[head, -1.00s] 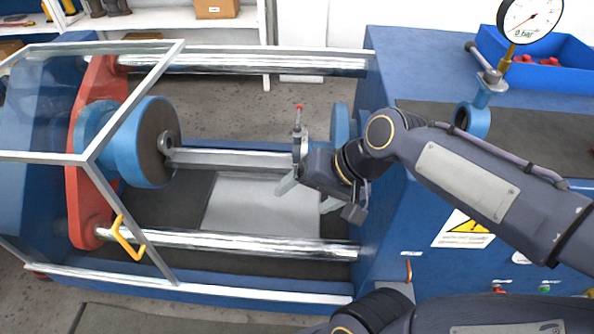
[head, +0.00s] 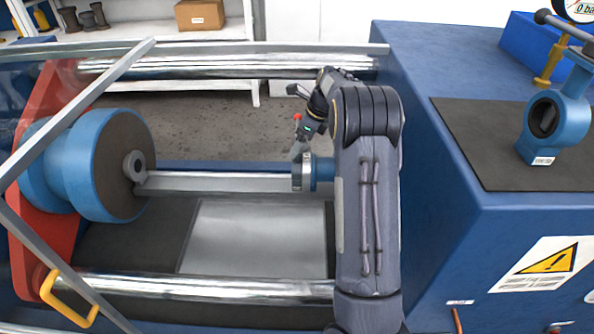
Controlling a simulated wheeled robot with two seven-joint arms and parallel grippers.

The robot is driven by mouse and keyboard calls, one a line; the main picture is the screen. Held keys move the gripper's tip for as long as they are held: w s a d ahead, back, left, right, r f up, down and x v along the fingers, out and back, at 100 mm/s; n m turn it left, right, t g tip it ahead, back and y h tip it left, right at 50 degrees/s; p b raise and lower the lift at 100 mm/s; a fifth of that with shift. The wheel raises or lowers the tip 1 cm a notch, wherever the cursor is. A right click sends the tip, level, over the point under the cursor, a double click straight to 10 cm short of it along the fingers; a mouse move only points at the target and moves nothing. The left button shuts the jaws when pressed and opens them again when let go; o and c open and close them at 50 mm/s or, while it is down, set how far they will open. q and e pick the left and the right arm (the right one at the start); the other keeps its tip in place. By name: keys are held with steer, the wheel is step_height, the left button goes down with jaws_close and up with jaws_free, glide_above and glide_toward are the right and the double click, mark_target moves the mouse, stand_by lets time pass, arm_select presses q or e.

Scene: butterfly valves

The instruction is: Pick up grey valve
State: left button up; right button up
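The grey valve (head: 297,172) is a thin ring seen nearly edge-on, at the right end of the grey bar between the rods. A stem with a red tip (head: 297,117) shows above it. One of my arms, apparently the right, rises from the bottom edge and bends at the top toward the valve. My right gripper (head: 300,148) is close above the valve ring, near the stem. Its fingers are small and partly overlap the valve, so whether they are open or touching it cannot be told. My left gripper is not in view.
A blue flanged cylinder (head: 95,165) and red plate (head: 35,270) stand at left. Metal rods (head: 220,285) run across the machine, with a slanted guard frame (head: 75,105) in front.

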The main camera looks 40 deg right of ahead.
mark_target(300, 167)
steer(key=x, duration=0.5)
steer(key=shift+s+f, duration=0.15)
steer(key=shift+f, duration=0.05)
jaws_close()
steer(key=shift+r, duration=0.2)
